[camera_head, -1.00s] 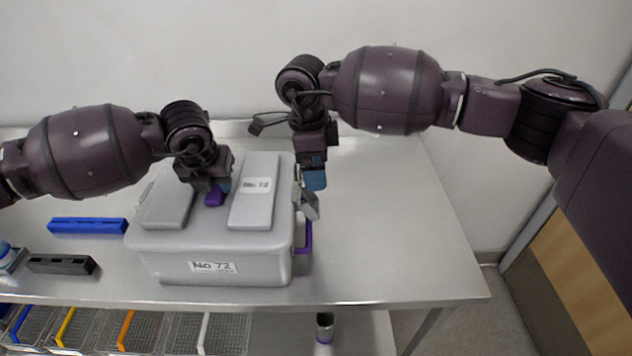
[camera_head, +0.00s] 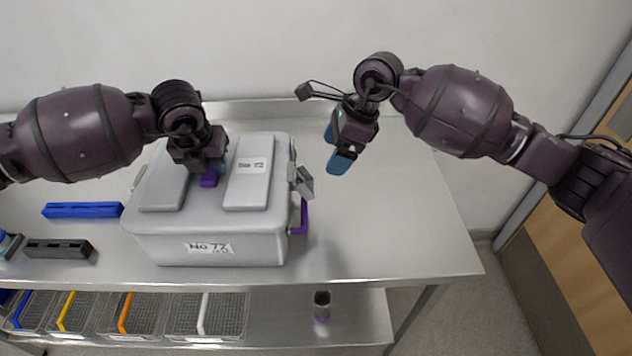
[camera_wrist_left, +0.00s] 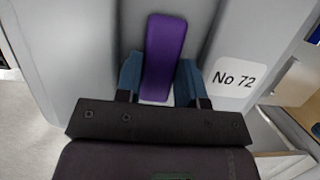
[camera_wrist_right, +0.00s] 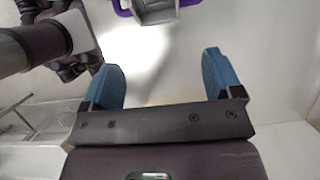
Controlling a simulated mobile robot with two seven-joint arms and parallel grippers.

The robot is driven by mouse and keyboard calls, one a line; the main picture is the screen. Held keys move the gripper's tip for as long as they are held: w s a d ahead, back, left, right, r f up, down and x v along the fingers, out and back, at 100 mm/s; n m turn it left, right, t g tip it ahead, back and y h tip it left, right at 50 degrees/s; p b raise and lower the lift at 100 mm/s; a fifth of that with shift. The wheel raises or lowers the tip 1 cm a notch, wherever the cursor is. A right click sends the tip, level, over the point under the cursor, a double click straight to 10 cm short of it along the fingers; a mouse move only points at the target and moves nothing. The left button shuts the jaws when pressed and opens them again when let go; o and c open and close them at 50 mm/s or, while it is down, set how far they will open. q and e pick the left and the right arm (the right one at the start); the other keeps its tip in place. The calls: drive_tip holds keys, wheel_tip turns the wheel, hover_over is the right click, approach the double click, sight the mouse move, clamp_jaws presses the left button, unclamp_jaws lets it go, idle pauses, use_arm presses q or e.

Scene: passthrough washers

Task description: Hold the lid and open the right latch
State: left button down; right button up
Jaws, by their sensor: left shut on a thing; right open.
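A grey box (camera_head: 210,248) labelled "No 72" stands on the metal table with its lid (camera_head: 250,190) on top. My left gripper (camera_head: 208,172) is shut on the purple handle (camera_head: 208,181) in the middle of the lid. In the left wrist view the purple handle (camera_wrist_left: 163,60) lies between its blue fingers. The right latch (camera_head: 304,183), a grey flap, sticks outward from the box's right side, above a purple side handle (camera_head: 303,217). My right gripper (camera_head: 337,149) is open and empty, to the right of the latch and apart from it. The left side's latch is mostly hidden.
A blue bar (camera_head: 82,210) and a black bar (camera_head: 58,249) lie left of the box. Wire baskets (camera_head: 140,312) and a small cup (camera_head: 322,305) stand on the shelf below. The table (camera_head: 400,230) right of the box is clear.

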sight(314, 186)
use_arm(q)
drive_tip(key=shift+r, duration=0.1)
use_arm(e)
drive_tip(key=x, duration=1)
drive_tip(key=c, duration=1.3)
